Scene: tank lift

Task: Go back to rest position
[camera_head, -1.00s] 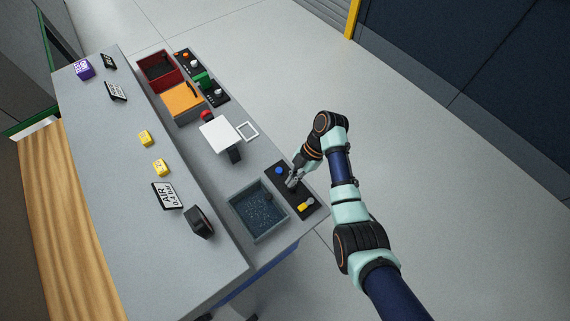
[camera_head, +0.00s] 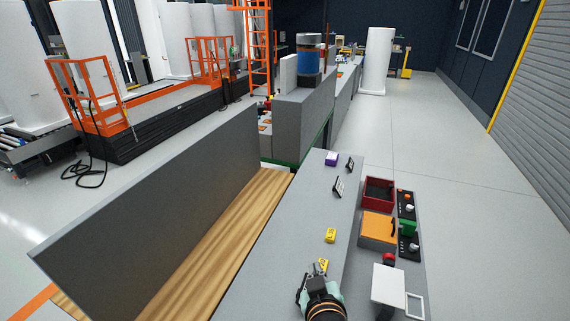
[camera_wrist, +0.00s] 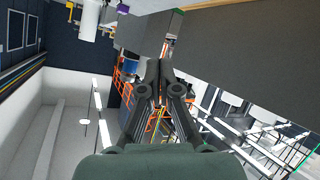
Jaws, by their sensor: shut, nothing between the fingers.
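My gripper (camera_wrist: 160,80) is shut and empty in the wrist view, with its two dark fingers together. In the head view my gripper (camera_head: 304,285) shows only in part at the bottom, over the grey workbench (camera_head: 290,230) and close to a yellow block (camera_head: 322,265). The wrist view looks out across the hall, with a dark grey panel (camera_wrist: 245,60) at the upper right. The gripper touches nothing that I can make out.
On the bench stand another yellow block (camera_head: 331,235), a purple block (camera_head: 331,159), a red bin (camera_head: 378,192), an orange box (camera_head: 378,228) and a white plate (camera_head: 388,284). A tall grey panel (camera_head: 160,215) stands at the left. Open floor (camera_head: 480,190) lies right.

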